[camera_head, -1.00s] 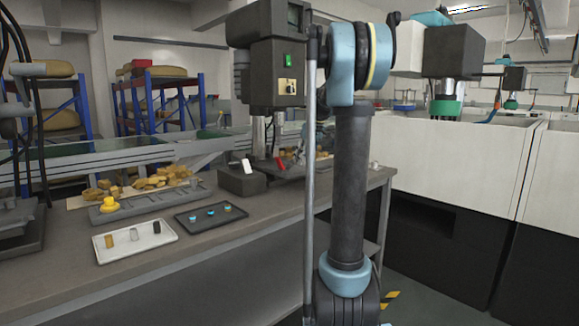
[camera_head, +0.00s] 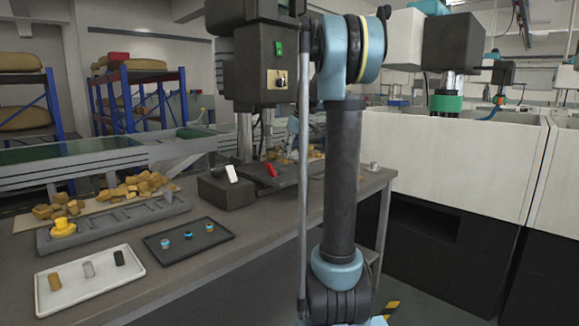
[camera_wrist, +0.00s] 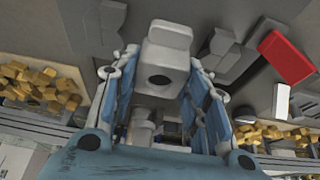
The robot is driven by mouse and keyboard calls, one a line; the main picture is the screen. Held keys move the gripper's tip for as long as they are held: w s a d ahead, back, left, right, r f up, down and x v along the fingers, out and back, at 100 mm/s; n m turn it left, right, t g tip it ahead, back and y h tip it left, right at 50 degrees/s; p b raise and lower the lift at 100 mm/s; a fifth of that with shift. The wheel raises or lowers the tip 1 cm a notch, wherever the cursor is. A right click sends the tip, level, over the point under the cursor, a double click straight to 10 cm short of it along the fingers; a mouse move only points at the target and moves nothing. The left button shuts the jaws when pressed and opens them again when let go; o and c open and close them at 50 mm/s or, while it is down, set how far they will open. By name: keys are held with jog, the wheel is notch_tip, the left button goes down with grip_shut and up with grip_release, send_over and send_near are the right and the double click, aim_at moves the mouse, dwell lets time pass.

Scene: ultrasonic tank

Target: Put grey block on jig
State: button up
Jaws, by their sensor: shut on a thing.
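The grey block (camera_wrist: 167,58) is a light grey piece with a round dark hole and a raised end. In the wrist view it sits between the blue fingers of my gripper (camera_wrist: 167,75), which is shut on it. In the head view my arm and the machine column hide the block and most of the gripper. I cannot tell for certain which fixture is the jig. Angular grey parts (camera_wrist: 232,52) show beyond the block, to its right in the wrist view, beside a red lever (camera_wrist: 287,57). The block looks apart from them.
Yellow-brown chunks (camera_head: 130,190) lie behind. A white tank (camera_head: 450,150) stands at the right.

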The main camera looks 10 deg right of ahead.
jog(key=shift+s+f, duration=0.1)
jog(key=shift+f, duration=2.55)
jog(key=o, duration=1)
jog(key=shift+f, duration=0.1)
jog(key=shift+c, duration=0.2)
jog(key=v, duration=1.2)
jog(key=s+a+f+m, duration=0.1)
jog(key=s+f, duration=0.3)
jog(key=s, duration=0.4)
jog(key=s+a+f+m+h, duration=0.1)
jog(key=s+f, duration=0.3)
jog(key=s, duration=0.4)
jog(key=s+a+f+m, duration=0.1)
jog(key=s+f+m, duration=0.1)
jog(key=s+f, duration=0.45)
jog(key=s+f+m+g+h, duration=0.1)
jog(key=s+f+m, duration=0.2)
jog(key=s+f, duration=1.2)
jog(key=s, duration=0.3)
jog(key=shift+f+h, duration=0.25)
jog(key=shift+h, duration=0.05)
